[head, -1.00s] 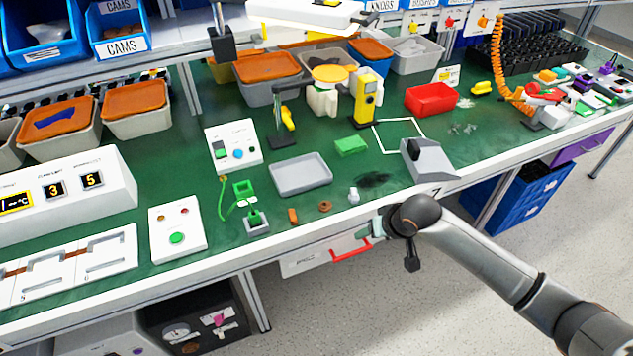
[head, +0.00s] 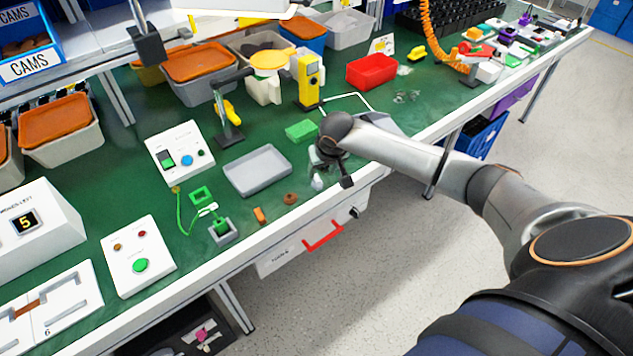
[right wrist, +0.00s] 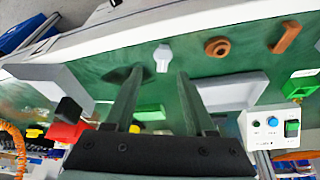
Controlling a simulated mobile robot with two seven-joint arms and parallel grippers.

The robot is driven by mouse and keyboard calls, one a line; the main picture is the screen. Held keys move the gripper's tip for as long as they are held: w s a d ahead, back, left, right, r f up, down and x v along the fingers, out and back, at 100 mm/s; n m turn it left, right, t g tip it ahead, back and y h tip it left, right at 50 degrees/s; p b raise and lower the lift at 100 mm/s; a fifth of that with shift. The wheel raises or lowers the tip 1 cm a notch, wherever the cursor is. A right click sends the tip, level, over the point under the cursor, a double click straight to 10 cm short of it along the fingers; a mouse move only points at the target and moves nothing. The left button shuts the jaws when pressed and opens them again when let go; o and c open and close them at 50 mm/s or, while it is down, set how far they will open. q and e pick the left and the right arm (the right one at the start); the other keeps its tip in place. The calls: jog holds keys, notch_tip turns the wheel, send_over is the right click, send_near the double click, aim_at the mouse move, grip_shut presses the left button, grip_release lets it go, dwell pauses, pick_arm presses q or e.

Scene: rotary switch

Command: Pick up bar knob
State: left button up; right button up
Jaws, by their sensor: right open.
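A small pale knob (head: 317,182), which I take for the bar knob, stands on the green bench near its front edge. It also shows in the right wrist view (right wrist: 162,57), beyond my fingertips and between them in the picture. My right gripper (head: 316,160) is over the bench just behind the knob in the head view, partly hidden by its own wrist. In the right wrist view its two fingers (right wrist: 160,72) are apart, with nothing held between them. Whether a finger touches the knob cannot be told. My left gripper is not in view.
A brown ring (head: 291,198) and an orange bar-shaped piece (head: 260,215) lie left of the knob. A grey tray (head: 284,180) and a green block (head: 300,131) lie behind. A grey sloped device (right wrist: 50,75) is close to my gripper.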

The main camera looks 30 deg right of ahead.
aim_at(317, 179)
jog(key=shift+w+a+x, duration=0.1)
jog(key=shift+a+x, duration=0.05)
jog(key=shift+x, duration=1.2)
jog(key=shift+w+a+x, duration=0.1)
jog(key=shift+x, duration=1.2)
jog(key=shift+c, duration=0.3)
jog(key=shift+s, duration=0.1)
grip_shut()
